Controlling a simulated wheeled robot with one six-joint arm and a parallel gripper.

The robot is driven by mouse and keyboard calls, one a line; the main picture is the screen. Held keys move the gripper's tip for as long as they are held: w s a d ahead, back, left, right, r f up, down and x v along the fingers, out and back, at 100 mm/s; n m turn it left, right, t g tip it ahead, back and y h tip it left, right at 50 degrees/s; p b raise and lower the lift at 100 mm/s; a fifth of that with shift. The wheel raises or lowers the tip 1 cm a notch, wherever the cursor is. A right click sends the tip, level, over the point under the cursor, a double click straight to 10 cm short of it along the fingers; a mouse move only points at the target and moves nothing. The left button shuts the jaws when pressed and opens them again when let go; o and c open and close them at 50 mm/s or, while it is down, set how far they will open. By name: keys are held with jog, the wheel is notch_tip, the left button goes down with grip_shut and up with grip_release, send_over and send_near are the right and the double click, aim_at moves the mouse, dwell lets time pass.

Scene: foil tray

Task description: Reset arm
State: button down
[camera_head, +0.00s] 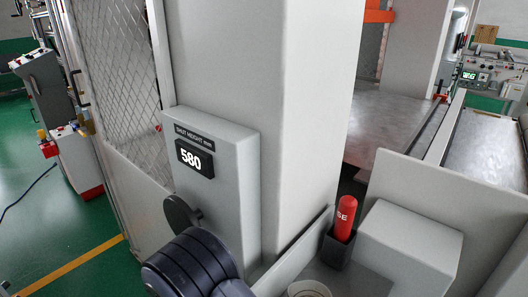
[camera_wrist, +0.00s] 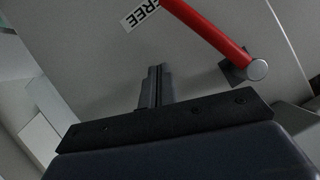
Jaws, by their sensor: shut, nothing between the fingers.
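My gripper (camera_wrist: 159,70) shows in the wrist view with its two dark fingers together and nothing between them. It is in front of a grey panel (camera_wrist: 200,70). A red bar (camera_wrist: 215,35) with a grey round end runs across the upper right of that view, apart from the fingertips. A label reading "FREE" (camera_wrist: 146,14) is left of the bar. In the head view, dark rounded segments of my arm fill the bottom, and my gripper cannot be made out there.
A grey machine column (camera_head: 300,100) carries a box with a "580" display (camera_head: 194,159). A red cylinder (camera_head: 346,215) stands in a dark holder beside a grey block (camera_head: 408,245). A round rim (camera_head: 309,290) shows at the bottom edge. Green floor lies open at left.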

notch_tip(320, 180, up, 8)
jog(key=s+d+p, duration=0.1)
jog(key=s+d, duration=0.1)
jog(key=b+v, duration=0.1)
jog(key=v, duration=0.8)
jog(key=shift+w+a+r, duration=0.1)
jog(key=shift+w, duration=0.1)
